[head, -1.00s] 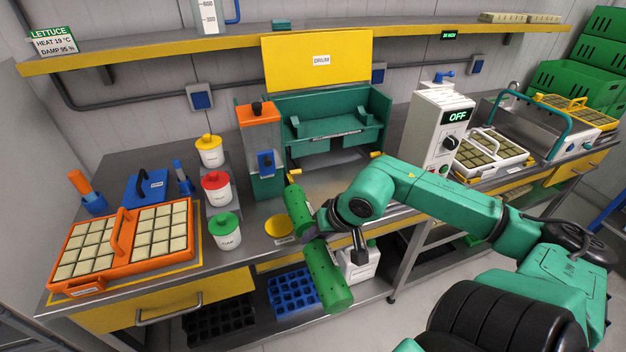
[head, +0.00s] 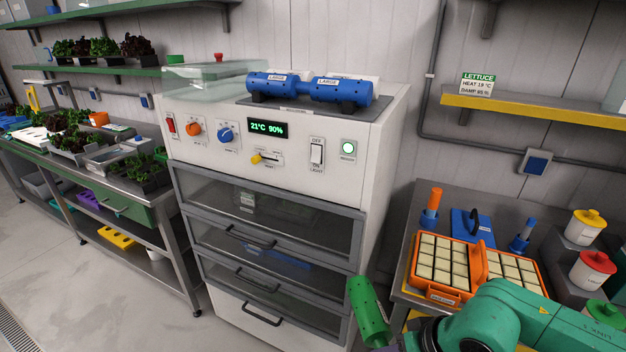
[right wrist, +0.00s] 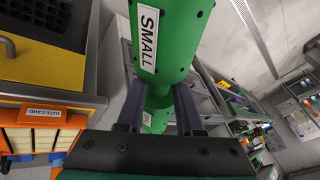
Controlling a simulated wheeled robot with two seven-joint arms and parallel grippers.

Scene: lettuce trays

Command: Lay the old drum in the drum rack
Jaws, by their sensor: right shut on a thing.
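A green drum (head: 368,310) with a neck between two perforated cylinders is at the bottom of the head view, in front of the cabinet's right side. In the right wrist view, the green drum (right wrist: 178,40) is labelled SMALL. My right gripper (right wrist: 158,105) is shut around its neck. In the head view the gripper is mostly cut off by the bottom edge. A blue drum (head: 312,89) labelled LARGE lies across dark supports on a grey plate (head: 300,106) on top of the white cabinet; this looks like the drum rack. My left gripper is not in view.
The white cabinet (head: 384,150) has knobs, a display and glazed drawers with handles. Right of it, a bench holds an orange tray (head: 440,296) of pale blocks, close to my right arm. Left are a plant bench (head: 120,184) and open floor.

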